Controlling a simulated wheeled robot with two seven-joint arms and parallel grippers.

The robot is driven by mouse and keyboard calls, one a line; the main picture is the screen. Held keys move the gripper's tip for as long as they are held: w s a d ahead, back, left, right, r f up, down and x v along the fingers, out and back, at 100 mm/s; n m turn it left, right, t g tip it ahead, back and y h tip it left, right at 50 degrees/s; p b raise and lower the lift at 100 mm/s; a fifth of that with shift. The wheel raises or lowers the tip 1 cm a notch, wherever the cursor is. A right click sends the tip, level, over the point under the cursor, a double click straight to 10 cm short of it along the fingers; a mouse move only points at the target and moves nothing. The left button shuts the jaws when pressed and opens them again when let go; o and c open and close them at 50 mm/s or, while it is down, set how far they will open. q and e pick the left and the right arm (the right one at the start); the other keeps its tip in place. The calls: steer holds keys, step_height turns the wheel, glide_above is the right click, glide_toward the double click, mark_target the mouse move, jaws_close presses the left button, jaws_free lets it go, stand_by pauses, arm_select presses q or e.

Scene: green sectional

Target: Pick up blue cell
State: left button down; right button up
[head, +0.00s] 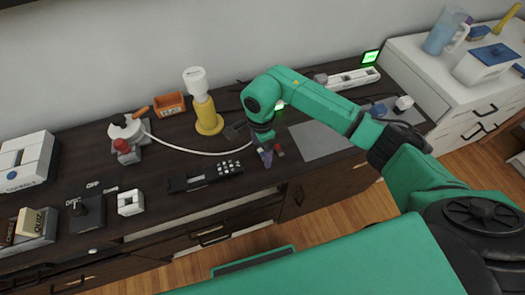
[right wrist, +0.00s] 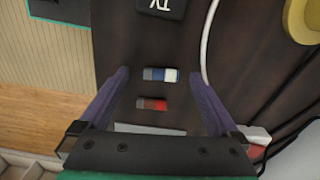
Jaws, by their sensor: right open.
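The blue cell (right wrist: 168,75) is a small cylinder, blue with a pale band and a grey end, lying on the dark wood top in the right wrist view. A red cell (right wrist: 153,104) lies parallel to it, nearer my gripper's palm. My right gripper (right wrist: 163,74) is open, its two purple fingers on either side of the blue cell with a gap at each side. In the head view my right gripper (head: 265,156) points down at the counter, with the red cell (head: 279,151) beside it; the blue cell is not discernible there. My left gripper is not in view.
A white cord (head: 190,148) curves behind.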

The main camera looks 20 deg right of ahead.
steer(key=shift+f, duration=0.6)
steer(key=c, duration=1.4)
